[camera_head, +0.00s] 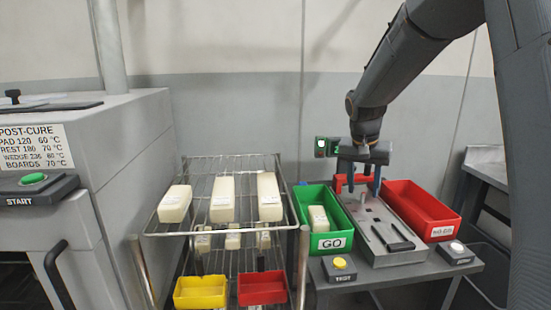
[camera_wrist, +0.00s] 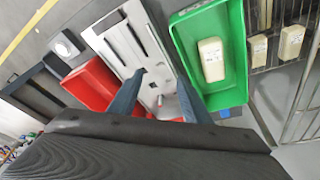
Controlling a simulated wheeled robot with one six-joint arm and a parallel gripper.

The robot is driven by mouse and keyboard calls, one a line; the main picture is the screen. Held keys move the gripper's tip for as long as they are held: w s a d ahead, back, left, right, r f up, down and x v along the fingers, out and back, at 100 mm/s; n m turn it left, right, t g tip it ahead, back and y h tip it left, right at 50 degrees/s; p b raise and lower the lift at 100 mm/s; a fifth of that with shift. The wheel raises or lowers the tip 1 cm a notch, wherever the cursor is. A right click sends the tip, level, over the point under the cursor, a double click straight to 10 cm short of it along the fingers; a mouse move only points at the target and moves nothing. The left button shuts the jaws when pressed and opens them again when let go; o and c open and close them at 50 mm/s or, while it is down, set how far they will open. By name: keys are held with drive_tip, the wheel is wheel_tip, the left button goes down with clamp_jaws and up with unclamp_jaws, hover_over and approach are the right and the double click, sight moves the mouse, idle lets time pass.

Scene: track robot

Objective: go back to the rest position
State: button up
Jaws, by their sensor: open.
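My gripper (camera_head: 358,188) is at the end of my arm, above the far part of the grey test fixture (camera_head: 400,258). Its two fingers are apart with nothing between them. In the wrist view my gripper (camera_wrist: 160,102) also shows open, with the fixture plate (camera_wrist: 118,42) beneath it and a small pin (camera_wrist: 160,100) on the plate between the fingers. My arm reaches in from the upper right of the head view.
A green GO bin (camera_head: 334,242) holding a cream block (camera_head: 318,218) stands left of the fixture, a red NO GO bin (camera_head: 445,216) right. A wire rack (camera_head: 200,229) carries several blocks, with yellow (camera_head: 200,300) and red (camera_head: 262,299) bins below. A grey START-button machine (camera_head: 110,150) stands left.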

drive_tip(key=s+a+f+n, duration=0.2)
drive_tip(key=s+f, duration=0.1)
drive_tip(key=s, duration=0.7)
drive_tip(key=s+a+f+n+g+y, duration=0.1)
drive_tip(key=s+f, duration=0.3)
drive_tip(key=s, duration=0.6)
drive_tip(key=s+a+f+n+g+y, duration=0.1)
drive_tip(key=s+f, duration=0.3)
drive_tip(key=s, duration=0.6)
drive_tip(key=shift+a+f+n, duration=0.2)
drive_tip(key=shift+a+n, duration=0.6)
